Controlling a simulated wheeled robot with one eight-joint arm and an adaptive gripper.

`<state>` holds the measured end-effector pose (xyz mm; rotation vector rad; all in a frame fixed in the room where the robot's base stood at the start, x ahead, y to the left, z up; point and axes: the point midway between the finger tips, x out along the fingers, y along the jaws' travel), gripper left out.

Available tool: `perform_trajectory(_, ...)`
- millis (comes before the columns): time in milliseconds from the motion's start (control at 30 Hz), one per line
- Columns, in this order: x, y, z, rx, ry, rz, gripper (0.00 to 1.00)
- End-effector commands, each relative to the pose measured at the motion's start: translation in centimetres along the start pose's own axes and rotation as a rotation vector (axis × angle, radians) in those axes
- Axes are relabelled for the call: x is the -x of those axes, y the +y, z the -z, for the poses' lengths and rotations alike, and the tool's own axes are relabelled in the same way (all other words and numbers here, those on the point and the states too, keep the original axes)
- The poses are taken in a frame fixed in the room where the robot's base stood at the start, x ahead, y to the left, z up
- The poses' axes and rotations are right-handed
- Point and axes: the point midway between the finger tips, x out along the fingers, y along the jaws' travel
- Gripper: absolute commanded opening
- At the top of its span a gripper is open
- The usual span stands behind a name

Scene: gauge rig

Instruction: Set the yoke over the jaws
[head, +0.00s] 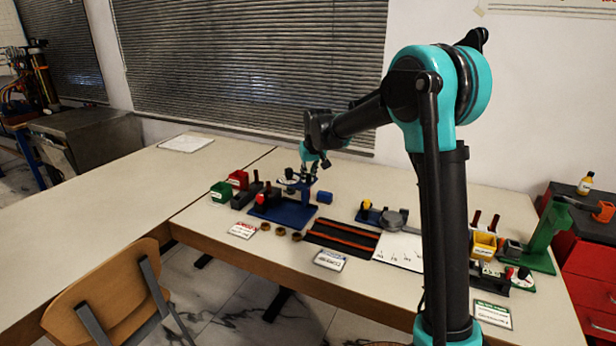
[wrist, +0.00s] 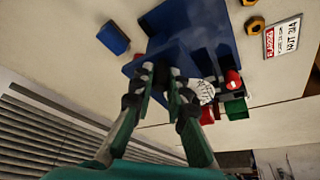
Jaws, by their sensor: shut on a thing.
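My gripper (head: 313,166) is over the blue stand (head: 284,211) on the table. In the wrist view my gripper (wrist: 164,72) points at the stand's blue body (wrist: 178,52). It is shut on a small part, seemingly the yoke, which the fingers largely hide. A white dial face (wrist: 205,92) shows just right of the fingers. The jaws cannot be made out clearly at the stand. I cannot tell whether the held part touches the stand.
A blue block (head: 324,197) lies right of the stand, and red (head: 238,179) and green (head: 220,192) bins stand left. Several brass nuts (head: 280,231) lie in front. A dark tray (head: 343,238) with orange strips lies to the right. The left table is mostly clear.

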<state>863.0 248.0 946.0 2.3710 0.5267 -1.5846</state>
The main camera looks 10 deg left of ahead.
Motion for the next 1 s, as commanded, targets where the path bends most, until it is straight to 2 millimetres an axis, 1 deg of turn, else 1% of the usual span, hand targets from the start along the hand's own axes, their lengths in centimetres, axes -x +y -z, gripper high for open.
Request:
perform_trajectory(167,0.0,-0.1,0.1,0.0,0.0,0.0,0.0)
perform_trajectory(233,-0.2,-0.7,0.6,0.002,0.0,0.001,0.0)
perform_trajectory(500,-1.9,-5.1,4.8,0.004,0.001,0.001,0.0)
perform_trajectory(633,-2.5,-6.5,6.1,0.002,0.001,0.0,0.0)
perform_trajectory(767,-2.7,-7.0,6.6,0.001,0.002,0.0,0.0)
perform_trajectory(1000,-2.7,-7.1,6.7,0.001,0.006,0.001,0.0)
